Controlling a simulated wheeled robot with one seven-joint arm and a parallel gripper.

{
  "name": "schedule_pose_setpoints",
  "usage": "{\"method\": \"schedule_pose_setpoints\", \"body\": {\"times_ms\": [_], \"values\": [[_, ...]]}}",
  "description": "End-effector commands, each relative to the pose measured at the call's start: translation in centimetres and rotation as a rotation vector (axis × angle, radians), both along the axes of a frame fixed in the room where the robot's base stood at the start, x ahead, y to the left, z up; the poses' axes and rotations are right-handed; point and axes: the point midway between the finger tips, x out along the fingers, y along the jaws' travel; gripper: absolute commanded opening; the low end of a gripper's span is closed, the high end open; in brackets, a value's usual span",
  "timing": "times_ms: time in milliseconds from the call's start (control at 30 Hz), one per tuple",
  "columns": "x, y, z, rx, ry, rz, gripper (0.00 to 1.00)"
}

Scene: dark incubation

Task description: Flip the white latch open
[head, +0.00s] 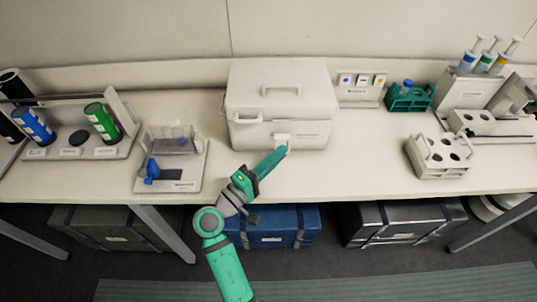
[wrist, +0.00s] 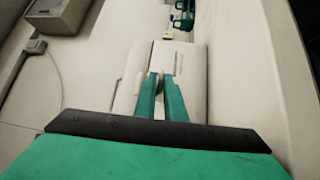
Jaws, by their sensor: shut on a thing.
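The white box (head: 280,100) stands closed at the back middle of the bench, its lid on, with a handle on top. The white latch (head: 281,137) is on the lower right of its front face. My gripper (head: 285,150) reaches up to the latch from the front and is shut on it. In the wrist view, the green fingers of my gripper (wrist: 161,76) converge against the pale box (wrist: 132,75). The part between the fingertips is small and partly hidden there. I cannot tell the latch's exact angle.
A clear-walled stand (head: 170,160) with a blue item is to the left. A white holed rack (head: 438,156) and a teal rack (head: 408,98) are to the right.

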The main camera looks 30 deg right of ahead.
Motion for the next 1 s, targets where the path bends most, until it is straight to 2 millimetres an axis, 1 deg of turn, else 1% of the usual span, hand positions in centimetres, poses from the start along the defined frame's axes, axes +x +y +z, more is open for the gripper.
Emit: {"method": "schedule_pose_setpoints", "body": {"times_ms": [33, 233, 267, 300, 333, 667, 767, 867, 1000], "values": [[0.2, 0.0, -0.2, 0.001, 0.004, 0.005, 0.00], [0.2, 0.0, -0.2, 0.002, 0.005, 0.005, 0.00], [0.2, 0.0, -0.2, 0.002, 0.005, 0.005, 0.12], [0.2, 0.0, -0.2, 0.001, 0.004, 0.005, 0.22], [0.2, 0.0, -0.2, 0.001, 0.004, 0.005, 0.26], [0.1, 0.3, -0.1, 0.000, 0.002, 0.004, 0.26], [-0.1, 1.1, -0.2, 0.001, 0.003, 0.006, 0.26], [-0.7, 2.4, -0.4, 0.000, 0.004, 0.007, 0.26], [-1.5, 5.0, -0.7, 0.001, 0.004, 0.008, 0.26]]}}
